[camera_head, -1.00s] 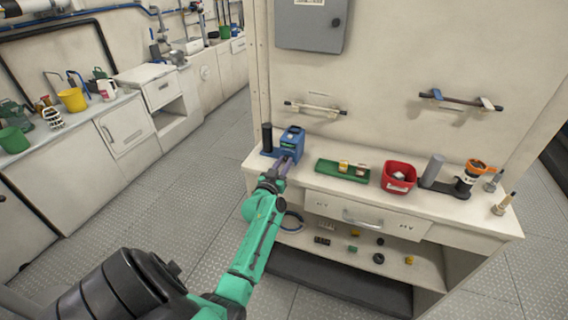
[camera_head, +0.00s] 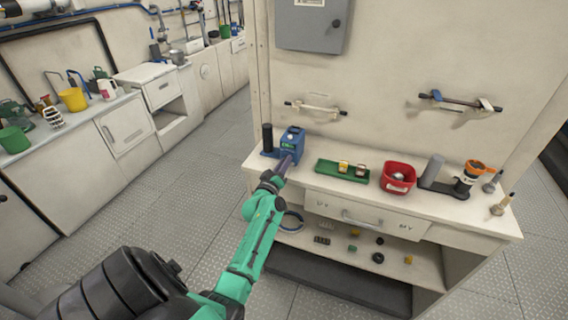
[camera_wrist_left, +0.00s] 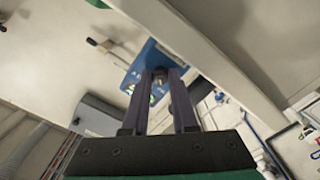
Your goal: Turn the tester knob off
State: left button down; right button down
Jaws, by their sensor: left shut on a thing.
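The blue tester (camera_head: 292,140) stands at the left end of the white bench, with a small green display on its front; it also shows in the left wrist view (camera_wrist_left: 146,62). My left gripper (camera_head: 285,160) is at the front of the tester. In the left wrist view its two dark fingers (camera_wrist_left: 164,86) are shut on a small grey knob (camera_wrist_left: 160,73) on the tester's face. The knob is hidden behind the gripper in the head view. I cannot read the knob's setting. My right gripper is not in view.
A black cylinder (camera_head: 267,137) stands just left of the tester. A green tray (camera_head: 326,173) with small parts, a red bin (camera_head: 398,187) and an orange-topped item (camera_head: 472,172) stand to the right. A drawer (camera_head: 367,213) and open shelf lie below the bench top.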

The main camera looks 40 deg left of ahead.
pick_arm(q)
jog(key=shift+f+n, duration=0.1)
jog(key=shift+n, duration=0.3)
jog(key=c, duration=0.7)
grip_release()
jog(key=b+v, duration=0.1)
jog(key=v, duration=1.3)
jog(key=shift+s+d+b, duration=0.15)
jog(key=shift+s+b, duration=0.1)
jog(key=shift+b, duration=0.1)
